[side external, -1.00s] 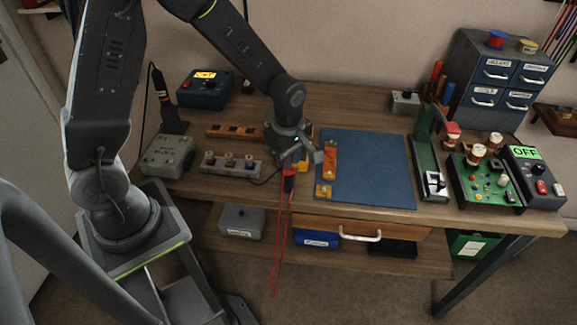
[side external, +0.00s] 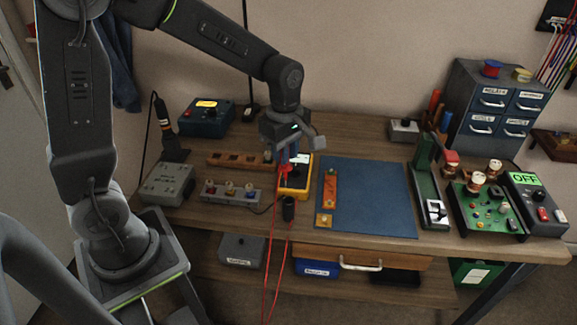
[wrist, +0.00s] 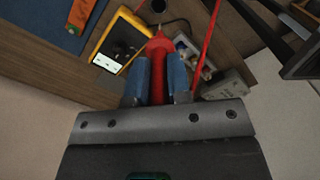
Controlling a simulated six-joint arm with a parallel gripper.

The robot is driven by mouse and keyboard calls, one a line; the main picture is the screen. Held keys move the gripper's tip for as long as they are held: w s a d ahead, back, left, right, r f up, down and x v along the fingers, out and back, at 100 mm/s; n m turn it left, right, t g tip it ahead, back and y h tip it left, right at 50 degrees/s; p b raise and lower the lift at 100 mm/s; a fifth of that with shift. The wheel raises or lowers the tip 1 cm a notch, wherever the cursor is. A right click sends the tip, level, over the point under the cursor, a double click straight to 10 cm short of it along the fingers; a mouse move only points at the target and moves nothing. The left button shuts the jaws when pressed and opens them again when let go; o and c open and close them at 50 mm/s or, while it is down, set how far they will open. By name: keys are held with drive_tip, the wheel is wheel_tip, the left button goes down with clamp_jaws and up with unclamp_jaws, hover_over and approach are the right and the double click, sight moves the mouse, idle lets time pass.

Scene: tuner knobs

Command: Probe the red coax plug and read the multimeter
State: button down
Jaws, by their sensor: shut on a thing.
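My gripper (side external: 287,160) is shut on a red probe (wrist: 158,68), which shows between the blue finger pads in the wrist view. The probe's tip points away from the gripper, and a red lead hangs down past the table's front edge. A dark cup-like holder (side external: 288,210) stands on the table below the gripper, apart from the probe. The yellow multimeter (side external: 296,190) lies just behind the holder; its screen (wrist: 105,63) is lit but unreadable. A grey strip with several small coloured fittings (side external: 230,193) lies to the left; I cannot tell which is the red coax plug.
A blue mat (side external: 367,200) with an orange strip (side external: 330,190) lies to the right. A wooden block with holes (side external: 235,160) lies behind the grey strip. A grey box (side external: 166,185) stands at left. A green board (side external: 487,205) and a unit reading OFF (side external: 527,180) stand at far right.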

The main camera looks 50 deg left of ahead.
drive_tip(key=s+a+n, duration=0.4)
drive_tip(key=s+a, duration=0.2)
drive_tip(key=a, duration=0.3)
drive_tip(key=s+a+n, duration=0.5)
drive_tip(key=s+a, duration=0.1)
drive_tip(key=a, duration=0.3)
drive_tip(key=shift+s+d+f, duration=0.1)
drive_tip(key=shift+f, duration=2)
drive_tip(key=shift+f, duration=0.35)
drive_tip(key=shift+r, duration=0.2)
drive_tip(key=shift+r, duration=2.4)
